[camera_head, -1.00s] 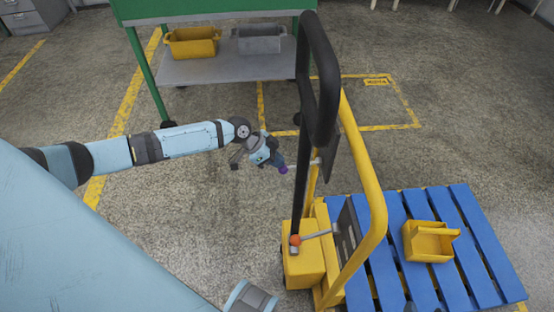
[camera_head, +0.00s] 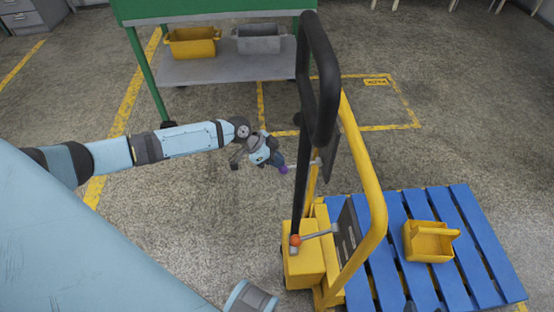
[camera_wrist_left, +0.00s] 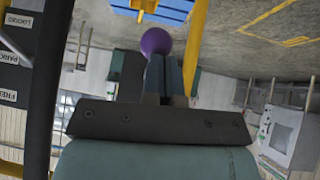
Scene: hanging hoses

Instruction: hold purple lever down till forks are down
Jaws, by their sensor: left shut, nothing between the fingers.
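The purple lever knob (camera_head: 283,170) sits at the end of a short grey rod on the left side of the yellow stacker (camera_head: 304,266). My left gripper (camera_head: 275,160) is shut with nothing between its fingers, right at the knob. In the left wrist view the purple knob (camera_wrist_left: 156,41) shows just beyond the tips of my shut fingers (camera_wrist_left: 165,65); I cannot tell whether they touch it. A second lever with an orange knob (camera_head: 295,240) is lower on the stacker. The forks are hidden by the blue pallet (camera_head: 485,240). My right gripper is not in view.
The stacker's black handle (camera_head: 322,80) and yellow frame (camera_head: 370,200) rise just right of my left gripper. A yellow bin (camera_head: 428,241) sits on the pallet. A green cart (camera_head: 215,15) with two bins stands behind. The floor to the left is clear.

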